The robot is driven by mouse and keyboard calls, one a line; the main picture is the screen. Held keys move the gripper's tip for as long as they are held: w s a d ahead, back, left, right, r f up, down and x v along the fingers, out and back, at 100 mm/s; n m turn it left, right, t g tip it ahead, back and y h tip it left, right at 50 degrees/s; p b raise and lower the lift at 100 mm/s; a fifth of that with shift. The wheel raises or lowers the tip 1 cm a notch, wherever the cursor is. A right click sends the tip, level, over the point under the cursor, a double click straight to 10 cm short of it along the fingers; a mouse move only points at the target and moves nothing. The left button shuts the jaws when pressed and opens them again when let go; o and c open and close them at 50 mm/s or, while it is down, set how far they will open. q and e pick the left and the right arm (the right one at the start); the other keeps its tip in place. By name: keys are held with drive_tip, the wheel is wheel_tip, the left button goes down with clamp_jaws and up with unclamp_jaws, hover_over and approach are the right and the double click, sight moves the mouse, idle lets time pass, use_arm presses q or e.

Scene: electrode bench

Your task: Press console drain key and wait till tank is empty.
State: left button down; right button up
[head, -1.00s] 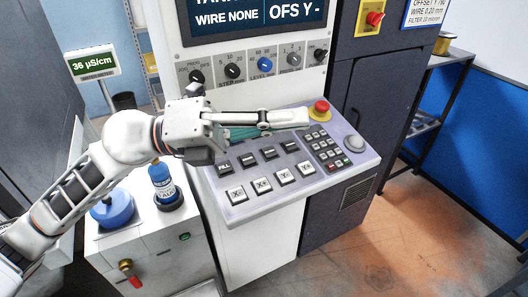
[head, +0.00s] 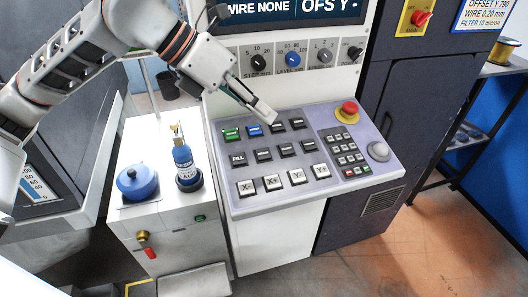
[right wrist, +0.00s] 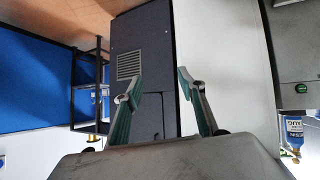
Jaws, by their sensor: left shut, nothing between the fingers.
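The console (head: 350,197) slopes in the middle of the head view. Its top key row has a green key (head: 231,133), a blue key (head: 254,129) and two dark keys. A key reading FILL (head: 238,158) sits below the green one; I cannot read which key is drain. My left gripper (head: 268,115) is shut and empty, its tip just above the top row near the third key (head: 277,126); contact cannot be told. A blue-and-white level scale (head: 38,185) shows at the far left; the level is unclear. My right gripper (right wrist: 157,86) is open and empty in the right wrist view.
A red stop button (head: 348,108) stands at the console's back right. Rotary knobs (head: 293,60) line the panel above, under a display (head: 290,10). A blue bottle (head: 183,160) and a blue lidded pot (head: 136,183) stand on the white cabinet to the left.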

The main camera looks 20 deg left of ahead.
use_arm(q)
drive_tip(key=b, duration=0.3)
hover_over(261, 156)
drive_tip(key=f, duration=0.6)
drive_tip(key=shift+s+d, duration=0.15)
drive_tip(key=shift+s, duration=0.15)
drive_tip(key=shift+w+f+b, duration=0.2)
drive_tip(key=shift+f+b, duration=0.45)
drive_tip(key=shift+f, duration=0.3)
drive_tip(key=shift+w+f+b, duration=0.15)
drive_tip(key=shift+f+b, duration=0.15)
drive_tip(key=shift+f, duration=0.1)
use_arm(e)
drive_tip(key=f, duration=0.1)
drive_tip(key=a+f, duration=0.1)
drive_tip(key=f, duration=0.1)
drive_tip(key=shift+w+a+y, duration=0.25)
drive_tip(key=shift+w+y, duration=0.05)
drive_tip(key=shift+w+r, duration=0.1)
drive_tip(key=shift+r, duration=0.15)
drive_tip(key=shift+f, duration=0.25)
